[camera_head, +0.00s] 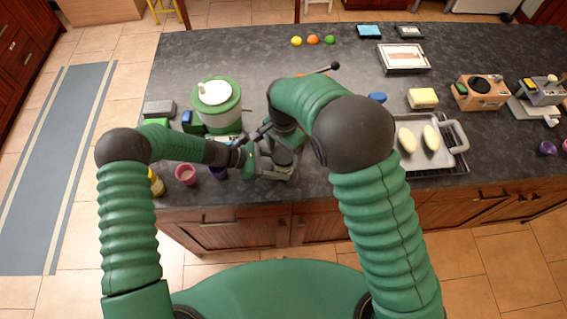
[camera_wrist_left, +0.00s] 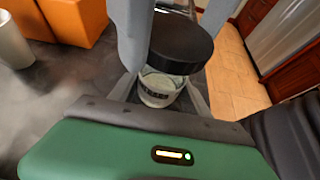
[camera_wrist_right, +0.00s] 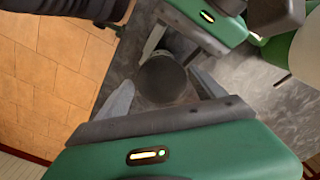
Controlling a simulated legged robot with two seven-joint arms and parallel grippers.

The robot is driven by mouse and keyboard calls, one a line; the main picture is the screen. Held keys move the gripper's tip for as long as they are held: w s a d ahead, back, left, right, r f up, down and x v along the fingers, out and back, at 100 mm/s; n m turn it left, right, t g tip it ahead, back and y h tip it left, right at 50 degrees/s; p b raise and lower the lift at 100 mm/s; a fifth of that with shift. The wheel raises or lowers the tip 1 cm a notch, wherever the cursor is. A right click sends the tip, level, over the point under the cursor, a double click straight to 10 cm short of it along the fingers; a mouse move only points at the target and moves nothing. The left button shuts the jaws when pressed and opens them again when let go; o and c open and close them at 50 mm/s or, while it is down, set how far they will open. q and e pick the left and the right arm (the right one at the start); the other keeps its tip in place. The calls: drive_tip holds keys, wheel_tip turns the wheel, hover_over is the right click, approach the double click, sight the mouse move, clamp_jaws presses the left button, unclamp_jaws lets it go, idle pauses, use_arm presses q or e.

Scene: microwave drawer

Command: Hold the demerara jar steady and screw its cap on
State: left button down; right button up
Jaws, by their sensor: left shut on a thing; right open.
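The demerara jar (camera_wrist_left: 158,88) is a small clear jar with a pale label, seen in the left wrist view. My left gripper (camera_head: 250,160) is shut on the jar's body, one finger on each side. The wide black cap (camera_wrist_left: 180,45) sits at the jar's mouth; I cannot tell whether its thread is engaged. The cap also shows from above as a dark disc in the right wrist view (camera_wrist_right: 162,80). My right gripper (camera_wrist_right: 158,90) is open, with its fingers on either side of the cap. In the head view my arms hide the jar and cap.
A green and white canister (camera_head: 216,99) stands behind my left gripper. A pink cup (camera_head: 186,174) and a purple cup (camera_head: 218,172) stand near the counter's front edge. A tray (camera_head: 452,163) with two pale oval things lies to the right. The counter's middle back is mostly clear.

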drive_tip(key=shift+r, duration=2.5)
use_arm(q)
drive_tip(key=shift+c, duration=2.1)
unclamp_jaws()
drive_tip(key=v, duration=1.2)
drive_tip(key=shift+a+f, duration=0.1)
use_arm(e)
drive_tip(key=shift+a, duration=0.1)
